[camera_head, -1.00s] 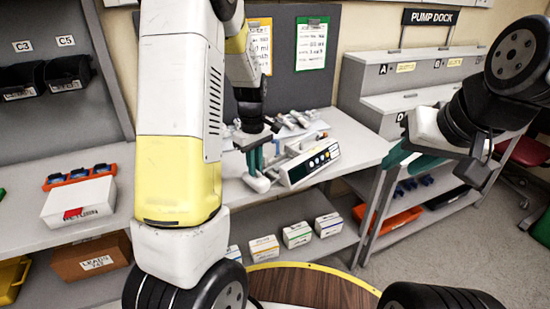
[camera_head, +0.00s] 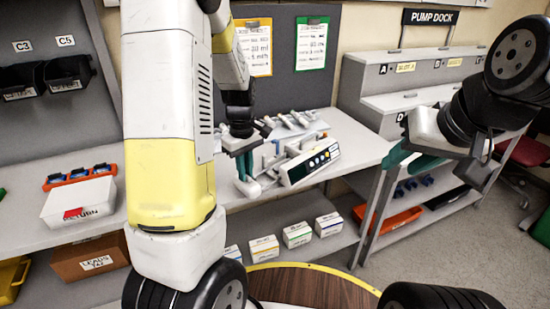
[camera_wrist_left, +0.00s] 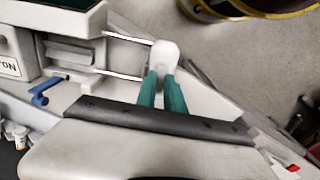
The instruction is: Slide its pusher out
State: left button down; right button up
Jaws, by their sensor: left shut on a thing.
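The infusion pump (camera_head: 312,163), a pale box with a dark display, stands near the front edge of the white bench. Its white pusher head (camera_head: 247,188) sticks out at the pump's left end. In the left wrist view the pusher head (camera_wrist_left: 164,54) sits out from the pump body (camera_wrist_left: 60,50) on two thin metal rods. My left gripper (camera_head: 244,174) is shut on the pusher; its teal fingers (camera_wrist_left: 162,82) clasp the white head. My right gripper (camera_head: 412,165) is open and empty in the air, right of the bench.
Several syringes (camera_head: 290,122) lie on a rack behind the pump. A blue lever (camera_wrist_left: 46,92) shows beside the pump in the left wrist view. A RETURN box (camera_head: 78,203) stands at left. The pump dock (camera_head: 415,75) stands at right. Small boxes (camera_head: 298,234) sit below.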

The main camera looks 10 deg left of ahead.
pick_arm(q)
jog(key=shift+s+a, duration=0.2)
jog(key=shift+s, duration=0.05)
dwell(0.5)
jog(key=c, duration=1.5)
grip_release()
jog(key=shift+r, duration=3.5)
